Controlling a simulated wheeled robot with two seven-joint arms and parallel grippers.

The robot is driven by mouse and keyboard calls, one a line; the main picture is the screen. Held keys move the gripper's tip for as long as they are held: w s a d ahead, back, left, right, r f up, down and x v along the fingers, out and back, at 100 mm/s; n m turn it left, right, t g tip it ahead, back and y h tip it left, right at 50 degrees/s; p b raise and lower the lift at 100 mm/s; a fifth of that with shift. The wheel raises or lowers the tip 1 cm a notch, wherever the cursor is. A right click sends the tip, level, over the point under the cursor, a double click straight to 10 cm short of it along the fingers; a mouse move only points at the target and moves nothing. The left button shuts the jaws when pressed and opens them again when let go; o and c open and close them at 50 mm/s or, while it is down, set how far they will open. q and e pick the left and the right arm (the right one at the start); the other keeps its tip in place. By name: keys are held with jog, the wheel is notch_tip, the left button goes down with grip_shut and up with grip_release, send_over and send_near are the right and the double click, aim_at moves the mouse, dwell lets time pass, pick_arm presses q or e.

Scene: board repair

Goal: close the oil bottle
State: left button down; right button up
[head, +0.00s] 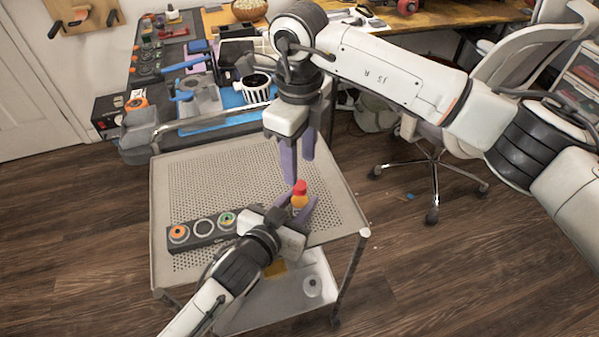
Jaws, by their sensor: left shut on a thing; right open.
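The oil bottle (298,202), a small yellow-orange bottle, stands upright at the right side of the perforated cart top. A red cap (300,187) shows at its top; I cannot tell whether it is fully seated. My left gripper (293,210) is shut on the bottle from the front, and its purple fingers hide the lower part. My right gripper (298,167) points down just above the cap. Its purple fingers are open and empty, with the left fingertip close to the cap; I cannot tell if they touch.
A dark holder (204,243) with round ringed slots lies on the cart top (190,180), left of my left gripper. The back of the cart top is clear. A cluttered workbench (215,20) stands behind, and an office chair (520,58) stands at the right.

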notch_tip(320, 180, up, 6)
dwell(0.4)
pick_arm(q)
jog(key=c, duration=1.2)
grip_release()
jog(key=shift+s, duration=0.1)
jog(key=v, duration=1)
jog(key=shift+a+p, duration=0.1)
jog(key=shift+p, duration=0.2)
pick_arm(e)
jog(key=shift+r, duration=0.35)
